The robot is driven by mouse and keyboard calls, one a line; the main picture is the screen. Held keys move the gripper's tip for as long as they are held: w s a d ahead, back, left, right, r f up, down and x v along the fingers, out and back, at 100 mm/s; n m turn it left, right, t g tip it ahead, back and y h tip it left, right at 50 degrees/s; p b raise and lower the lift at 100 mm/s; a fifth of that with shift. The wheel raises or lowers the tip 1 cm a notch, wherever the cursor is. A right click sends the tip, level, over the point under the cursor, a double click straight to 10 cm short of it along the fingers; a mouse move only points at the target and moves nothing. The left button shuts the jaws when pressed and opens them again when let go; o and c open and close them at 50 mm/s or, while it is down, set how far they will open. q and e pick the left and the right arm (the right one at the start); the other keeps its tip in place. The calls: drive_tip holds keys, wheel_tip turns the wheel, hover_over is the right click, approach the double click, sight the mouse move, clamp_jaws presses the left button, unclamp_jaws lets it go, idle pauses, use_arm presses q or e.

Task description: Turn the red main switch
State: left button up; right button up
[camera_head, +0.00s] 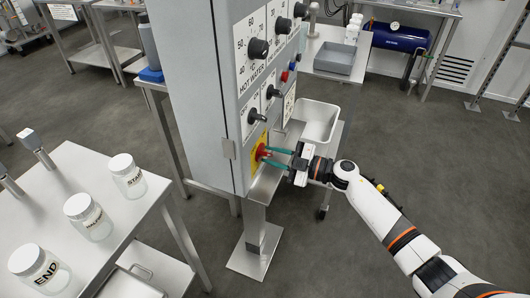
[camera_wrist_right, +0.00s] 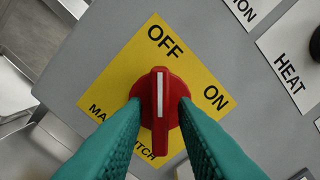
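The red main switch (camera_wrist_right: 160,102) is a round knob with a raised handle on a yellow plate (camera_wrist_right: 118,75) marked OFF and ON. The white line on its handle points up in the right wrist view, toward OFF. In the head view the switch (camera_head: 262,152) sits low on the grey cabinet's panel. My right gripper (camera_head: 268,157) is at the switch, with one green finger on each side of the handle. The fingers (camera_wrist_right: 160,108) look open, with red showing between them and the handle; contact with the knob's rim I cannot tell. My left gripper is not in view.
The grey control cabinet (camera_head: 195,90) carries several black knobs above the switch. A steel table (camera_head: 60,200) with labelled jars stands at the left. A white basin (camera_head: 318,122) is behind my right gripper. Open floor lies at the lower right.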

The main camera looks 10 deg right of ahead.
clamp_jaws()
drive_tip(key=shift+r+m+p, duration=0.2)
drive_tip(key=shift+m+p, duration=0.3)
drive_tip(key=shift+p, duration=0.45)
drive_tip(key=shift+m+p, duration=0.3)
drive_tip(key=shift+p, duration=0.05)
drive_tip(key=shift+f, duration=0.15)
drive_tip(key=shift+m, duration=0.3)
